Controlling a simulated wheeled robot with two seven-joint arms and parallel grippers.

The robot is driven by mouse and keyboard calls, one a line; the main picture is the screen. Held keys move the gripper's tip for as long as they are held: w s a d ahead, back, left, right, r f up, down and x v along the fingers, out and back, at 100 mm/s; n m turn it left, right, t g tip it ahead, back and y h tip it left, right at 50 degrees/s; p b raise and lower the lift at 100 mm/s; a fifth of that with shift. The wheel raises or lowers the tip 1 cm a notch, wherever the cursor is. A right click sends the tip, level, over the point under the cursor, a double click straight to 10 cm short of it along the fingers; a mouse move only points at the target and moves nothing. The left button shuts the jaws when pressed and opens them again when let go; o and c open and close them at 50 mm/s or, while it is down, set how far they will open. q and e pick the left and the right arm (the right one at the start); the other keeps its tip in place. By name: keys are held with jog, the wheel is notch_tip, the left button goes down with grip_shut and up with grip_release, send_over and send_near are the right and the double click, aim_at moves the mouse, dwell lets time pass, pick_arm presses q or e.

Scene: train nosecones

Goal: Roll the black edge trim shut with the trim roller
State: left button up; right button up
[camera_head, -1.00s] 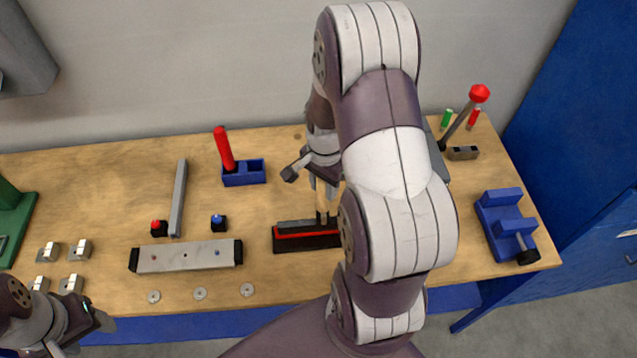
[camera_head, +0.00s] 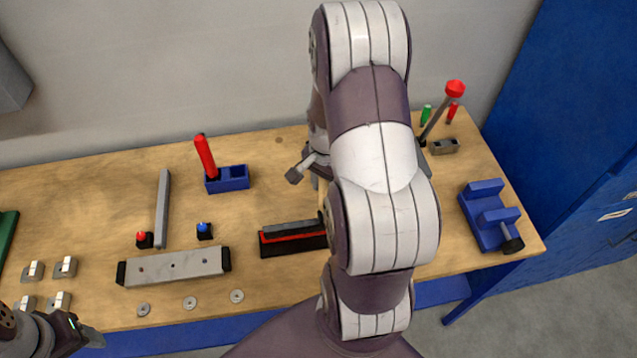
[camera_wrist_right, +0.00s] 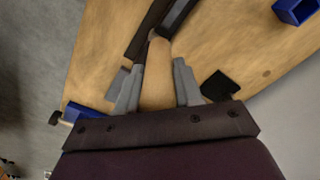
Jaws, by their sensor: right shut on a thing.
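The black edge trim (camera_head: 285,246) lies on the bench on a dark strip with a red line and a grey upper face. Its right end is hidden behind my right arm. My right gripper (camera_wrist_right: 158,85) is shut on the wooden handle of the trim roller (camera_wrist_right: 157,62). The roller's head is at the right part of the trim; I cannot tell whether it presses on it. In the right wrist view, the trim (camera_wrist_right: 150,30) runs up from the handle's far end. My left gripper (camera_head: 78,335) is at the lower left, away from the trim, its jaws unclear.
A blue holder (camera_head: 234,178) with a red-handled tool stands behind the trim. A grey bar (camera_head: 175,266) and small red and blue buttons are to the left. A blue vise (camera_head: 488,217) and a red-topped lever (camera_head: 440,105) are at the right. Several washers lie along the front edge.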

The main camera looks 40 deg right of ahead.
jog(key=shift+s+d, duration=0.1)
jog(key=shift+d, duration=0.1)
jog(key=shift+s+d, duration=0.35)
jog(key=shift+d, duration=0.2)
jog(key=shift+s+d, duration=0.3)
jog(key=shift+d, duration=0.2)
jog(key=shift+s+d, duration=0.4)
jog(key=shift+d, duration=0.2)
jog(key=shift+s+d, duration=0.35)
jog(key=shift+d, duration=0.25)
jog(key=shift+s+d, duration=0.1)
